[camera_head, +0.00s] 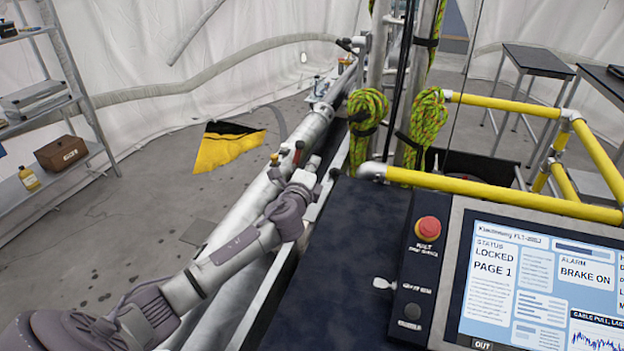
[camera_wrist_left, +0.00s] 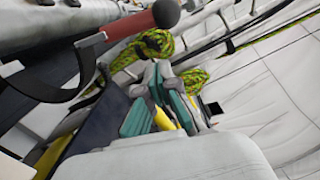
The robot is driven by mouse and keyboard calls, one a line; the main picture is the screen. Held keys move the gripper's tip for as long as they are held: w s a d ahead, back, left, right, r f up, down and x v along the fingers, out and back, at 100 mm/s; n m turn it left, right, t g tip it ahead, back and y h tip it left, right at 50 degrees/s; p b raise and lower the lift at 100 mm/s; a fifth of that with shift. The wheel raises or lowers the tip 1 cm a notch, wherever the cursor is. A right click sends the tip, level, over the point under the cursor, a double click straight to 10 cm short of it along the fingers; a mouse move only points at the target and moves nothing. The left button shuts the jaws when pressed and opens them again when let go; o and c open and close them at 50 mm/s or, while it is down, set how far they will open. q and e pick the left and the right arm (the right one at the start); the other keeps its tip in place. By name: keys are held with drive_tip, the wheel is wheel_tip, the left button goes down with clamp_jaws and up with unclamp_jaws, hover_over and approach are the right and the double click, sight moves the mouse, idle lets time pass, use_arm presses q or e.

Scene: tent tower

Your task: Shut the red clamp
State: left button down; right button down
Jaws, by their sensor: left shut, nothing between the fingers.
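The red clamp (camera_head: 298,152) shows in the head view as a small upright red lever on the long grey pipe. My left gripper (camera_head: 314,164) is just to the right of the red lever in the head view. In the left wrist view its grey and teal fingers (camera_wrist_left: 158,98) are together with nothing between them, below the lever. I cannot tell whether the gripper touches the lever. My right gripper is not in view.
An orange-topped fitting (camera_head: 274,160) stands on the pipe left of the red lever. A dark console (camera_head: 345,250) with a red stop button (camera_head: 428,228) and a screen (camera_head: 545,280) is at right. Yellow rails (camera_head: 500,192) and green rope coils (camera_head: 368,108) stand behind.

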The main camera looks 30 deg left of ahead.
use_arm(q)
drive_tip(key=a, duration=0.2)
drive_tip(key=a+r, duration=0.1)
drive_tip(key=shift+s, duration=0.25)
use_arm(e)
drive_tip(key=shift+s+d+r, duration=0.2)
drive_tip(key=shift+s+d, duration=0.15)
use_arm(q)
drive_tip(key=shift+w+d+f, duration=0.1)
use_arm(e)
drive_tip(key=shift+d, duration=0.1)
